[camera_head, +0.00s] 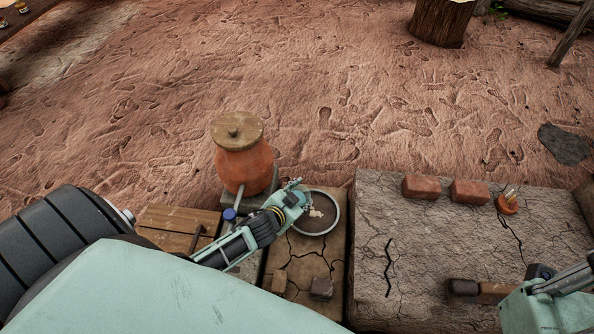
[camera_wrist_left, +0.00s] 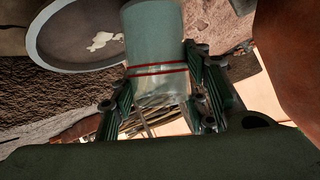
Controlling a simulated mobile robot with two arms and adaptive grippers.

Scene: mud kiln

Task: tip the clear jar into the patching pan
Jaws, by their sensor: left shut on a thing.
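The patching pan (camera_head: 337,218) is a round, grey-rimmed pan with dark contents and a pale patch, on a cracked slab. It also shows at the upper left of the left wrist view (camera_wrist_left: 32,48). My left gripper (camera_head: 297,190) is at the pan's left edge in the head view. In the left wrist view its fingers are shut on the clear jar (camera_wrist_left: 157,88), a see-through cylinder with red bands, beside the pan. In the head view the gripper mostly hides the jar. I cannot tell its tilt. My right gripper (camera_head: 541,272) is at the lower right, its fingers unclear.
A clay pot (camera_head: 244,170) with a wooden lid stands close left of the left gripper. Two bricks (camera_head: 420,187) and a small orange pot (camera_head: 507,203) with sticks line the back of the cracked block at right. The block's middle is clear.

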